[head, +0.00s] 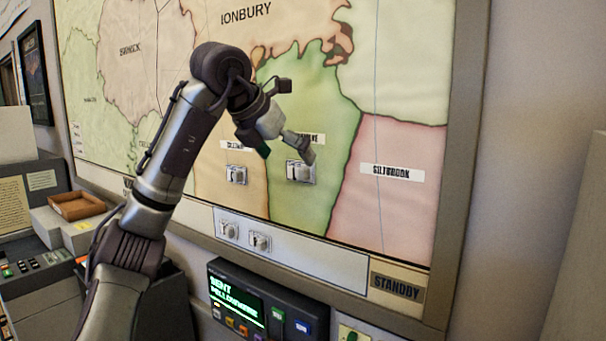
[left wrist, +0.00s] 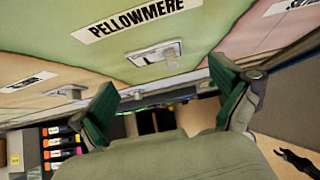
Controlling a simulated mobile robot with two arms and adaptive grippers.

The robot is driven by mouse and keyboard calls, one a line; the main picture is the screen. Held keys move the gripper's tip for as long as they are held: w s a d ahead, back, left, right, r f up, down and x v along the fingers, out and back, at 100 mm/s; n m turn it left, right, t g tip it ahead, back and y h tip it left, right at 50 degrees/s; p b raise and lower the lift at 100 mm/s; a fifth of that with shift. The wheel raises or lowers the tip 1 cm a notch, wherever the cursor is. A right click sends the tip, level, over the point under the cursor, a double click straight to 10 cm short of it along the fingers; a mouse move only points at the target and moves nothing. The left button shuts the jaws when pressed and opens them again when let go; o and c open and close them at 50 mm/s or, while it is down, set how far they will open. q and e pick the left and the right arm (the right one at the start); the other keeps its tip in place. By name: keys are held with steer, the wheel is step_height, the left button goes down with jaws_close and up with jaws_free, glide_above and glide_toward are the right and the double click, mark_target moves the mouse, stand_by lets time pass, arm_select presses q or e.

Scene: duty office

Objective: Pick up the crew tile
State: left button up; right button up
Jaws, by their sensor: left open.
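Several small white tiles with knobs show in the head view. One tile (head: 299,173) is on the green map area, under a partly hidden label; the left wrist view shows this tile (left wrist: 157,53) under the PELLOWMERE label. Another tile (head: 236,174) is on the orange area. Two more tiles (head: 229,230) (head: 260,242) sit on the pale strip below the map. I cannot tell which is the crew tile. My left gripper (head: 287,149) is open and empty, in front of the green area just above its tile in the head view. My right gripper is not seen.
The map board (head: 410,107) fills the wall, with a STANDBY plate (head: 398,286) at its lower right. A console (head: 262,307) with a lit green screen and coloured buttons stands below. A brown tray (head: 77,206) is at the left. A dark shape (left wrist: 297,162) at lower right is unclear.

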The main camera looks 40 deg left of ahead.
mark_target(297, 172)
arm_select(q)
steer(key=p+x, duration=0.1)
steer(key=x, duration=0.3)
steer(key=shift+a+f+p, duration=0.25)
steer(key=shift+f+p, duration=0.1)
steer(key=shift+p, duration=0.05)
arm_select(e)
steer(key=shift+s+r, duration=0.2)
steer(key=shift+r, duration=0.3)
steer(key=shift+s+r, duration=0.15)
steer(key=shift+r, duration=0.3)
arm_select(q)
steer(key=shift+c, duration=1.4)
steer(key=shift+s, duration=0.1)
steer(key=c, duration=0.8)
steer(key=shift+s+d+r, duration=0.1)
steer(key=shift+s+r, duration=0.05)
jaws_close()
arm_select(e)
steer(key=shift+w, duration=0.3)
